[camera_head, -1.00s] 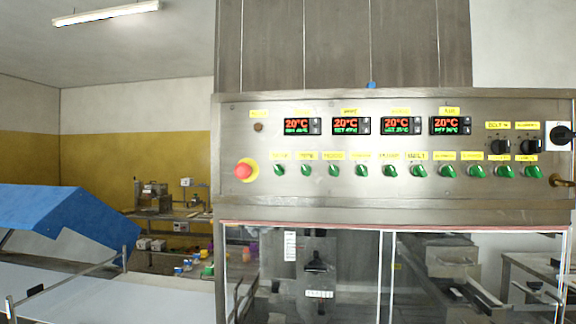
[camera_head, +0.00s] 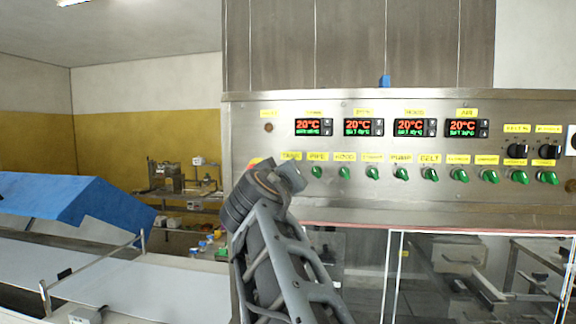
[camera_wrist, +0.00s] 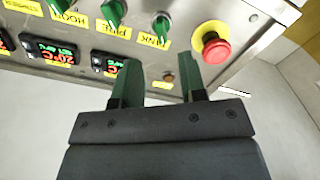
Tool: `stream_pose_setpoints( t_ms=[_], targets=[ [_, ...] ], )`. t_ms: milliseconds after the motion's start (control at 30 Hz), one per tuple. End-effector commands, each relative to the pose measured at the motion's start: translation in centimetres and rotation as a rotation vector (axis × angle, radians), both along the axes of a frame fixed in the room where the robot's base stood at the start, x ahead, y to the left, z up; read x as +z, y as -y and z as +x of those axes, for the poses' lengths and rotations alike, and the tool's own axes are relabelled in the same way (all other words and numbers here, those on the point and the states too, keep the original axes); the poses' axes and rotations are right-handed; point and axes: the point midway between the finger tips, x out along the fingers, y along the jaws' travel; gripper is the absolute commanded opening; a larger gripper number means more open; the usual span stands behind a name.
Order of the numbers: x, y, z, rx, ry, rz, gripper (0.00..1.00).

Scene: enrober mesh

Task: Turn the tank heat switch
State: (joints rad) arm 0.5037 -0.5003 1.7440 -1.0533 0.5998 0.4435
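The tank switch (camera_wrist: 162,24) is a green knob beside the yellow TANK label (camera_wrist: 153,40) on the steel panel, at the top of the wrist view. In the head view my arm hides this knob; its label (camera_head: 291,156) shows just above the arm. My gripper (camera_wrist: 160,65) has two dark green fingers spread apart with nothing between them. In the wrist picture the fingertips point up at the panel, below the tank switch and apart from it. The exact gap in depth is hard to tell.
A red emergency stop (camera_wrist: 215,48) on a yellow ring sits beside the tank switch. The pipe switch (camera_wrist: 114,12) is on its other side, with more green knobs along the row. Temperature displays (camera_head: 314,127) line the panel above. A blue cover (camera_head: 75,203) stands at left.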

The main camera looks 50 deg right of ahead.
Motion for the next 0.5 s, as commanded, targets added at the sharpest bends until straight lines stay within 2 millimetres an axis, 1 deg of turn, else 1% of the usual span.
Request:
stream_pose_setpoints(
  t_ms=[33,200,300,500],
  targets=[
    [0.3,0.9,0.5,-0.004,-0.003,0.002,0.38],
    [0.3,3.3,2.1,0.0,-0.004,0.0,0.38],
    [0.2,4.4,2.8,0.001,-0.002,0.001,0.38],
    [0.0,5.8,3.7,0.001,-0.002,0.001,0.38]
  ],
)
